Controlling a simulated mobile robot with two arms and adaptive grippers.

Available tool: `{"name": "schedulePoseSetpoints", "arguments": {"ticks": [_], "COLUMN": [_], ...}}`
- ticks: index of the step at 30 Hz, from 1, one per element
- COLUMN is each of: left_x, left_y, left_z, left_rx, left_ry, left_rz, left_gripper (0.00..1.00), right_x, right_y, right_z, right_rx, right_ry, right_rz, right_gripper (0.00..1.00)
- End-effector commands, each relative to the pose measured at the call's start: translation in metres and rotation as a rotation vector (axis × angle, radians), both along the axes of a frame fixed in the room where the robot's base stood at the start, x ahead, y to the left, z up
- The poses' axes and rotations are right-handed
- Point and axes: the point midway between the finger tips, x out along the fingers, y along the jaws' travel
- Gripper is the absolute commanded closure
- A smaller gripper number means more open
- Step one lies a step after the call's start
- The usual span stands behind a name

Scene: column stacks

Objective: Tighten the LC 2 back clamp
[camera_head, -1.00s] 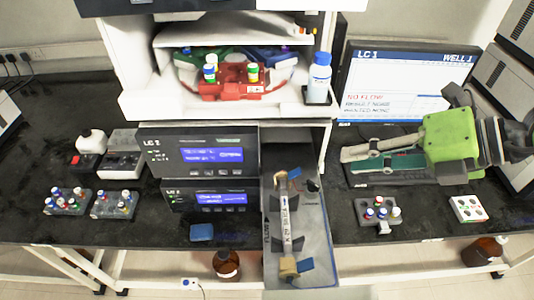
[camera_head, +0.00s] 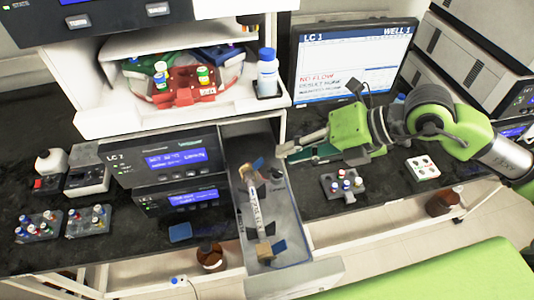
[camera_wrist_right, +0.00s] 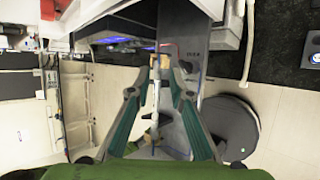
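The open LC 2 drawer (camera_head: 290,215) holds a pale column (camera_head: 255,207) lying front to back. The back clamp (camera_head: 246,172) is a tan block at the column's far end, with a blue lever (camera_head: 257,164) sticking up to its right. The front clamp (camera_head: 264,250) is a similar tan block with a blue lever (camera_head: 279,246). My right gripper (camera_head: 292,150) is open and empty, to the right of the back clamp and apart from it. In the right wrist view, the column (camera_wrist_right: 155,100) shows between the spread fingers (camera_wrist_right: 155,90). My left gripper is not in view.
A shelf with a red vial holder (camera_head: 185,85) and a blue-capped bottle (camera_head: 267,75) is above. A monitor (camera_head: 350,60) stands behind my right gripper. A vial rack (camera_head: 343,186) and a white box (camera_head: 422,167) sit right of the drawer.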

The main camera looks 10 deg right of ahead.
Motion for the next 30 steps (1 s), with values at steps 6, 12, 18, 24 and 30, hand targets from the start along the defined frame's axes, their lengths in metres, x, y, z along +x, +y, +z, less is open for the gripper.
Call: {"name": "schedulePoseSetpoints", "arguments": {"ticks": [6,12,18,24,30], "left_x": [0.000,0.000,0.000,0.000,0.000], "left_y": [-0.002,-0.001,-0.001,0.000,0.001], "left_z": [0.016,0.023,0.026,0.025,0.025], "left_rx": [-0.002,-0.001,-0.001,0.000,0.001], "left_ry": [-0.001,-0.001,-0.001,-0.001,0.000], "left_rz": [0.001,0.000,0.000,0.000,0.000], "left_gripper": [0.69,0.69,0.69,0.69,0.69], "right_x": [0.014,0.024,0.029,0.029,0.029], "right_y": [0.025,0.042,0.049,0.050,0.050], "right_z": [-0.020,-0.039,-0.048,-0.050,-0.050], "right_rx": [0.007,0.004,0.000,-0.001,0.000], "right_ry": [0.003,0.003,0.001,0.000,0.000], "right_rz": [0.000,0.000,0.000,0.000,0.000], "right_gripper": [0.80,0.80,0.80,0.80,1.00]}}
